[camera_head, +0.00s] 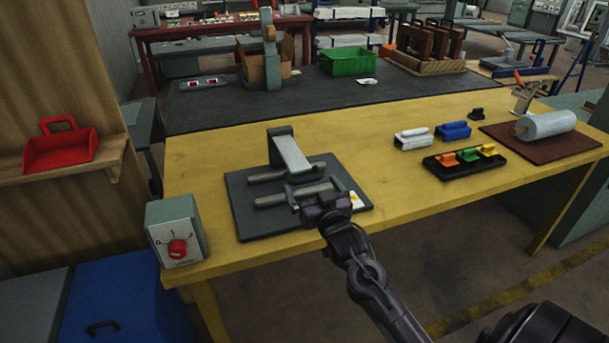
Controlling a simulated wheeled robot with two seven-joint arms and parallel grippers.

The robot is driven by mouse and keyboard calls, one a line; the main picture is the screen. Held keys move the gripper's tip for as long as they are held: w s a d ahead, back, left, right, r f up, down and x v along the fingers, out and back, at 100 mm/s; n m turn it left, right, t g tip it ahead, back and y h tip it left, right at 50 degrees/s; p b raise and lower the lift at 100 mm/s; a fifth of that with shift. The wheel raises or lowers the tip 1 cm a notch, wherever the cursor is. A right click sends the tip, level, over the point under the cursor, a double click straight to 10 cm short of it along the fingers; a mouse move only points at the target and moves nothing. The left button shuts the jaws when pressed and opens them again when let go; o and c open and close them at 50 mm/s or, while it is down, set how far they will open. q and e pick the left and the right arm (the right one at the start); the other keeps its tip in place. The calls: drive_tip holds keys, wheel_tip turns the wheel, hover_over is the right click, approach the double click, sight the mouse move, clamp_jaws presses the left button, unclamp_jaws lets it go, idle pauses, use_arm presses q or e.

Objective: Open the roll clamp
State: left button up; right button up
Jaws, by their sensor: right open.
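What looks like the roll clamp is a dark base plate (250,222) with two grey horizontal rollers (272,199) and a flat light-grey arm (291,153). The arm slopes from a post at the back down toward the front, across the rollers. My right gripper (305,191) is open at the arm's lower front end, over the front roller. It hides part of that roller, and I cannot tell whether its fingers touch anything. My left gripper is not in view.
A control box with a red knob (178,248) stands at the table's left corner. Right are white (412,138) and blue (454,131) blocks, a tray of coloured pieces (436,165), and a pale roll (546,125) on a brown board beside an orange-handled fixture (523,97).

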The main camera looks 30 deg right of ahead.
sight(308, 181)
drive_tip(key=x, duration=0.6)
drive_tip(key=shift+w+a, duration=0.1)
drive_tip(key=shift+c, duration=0.3)
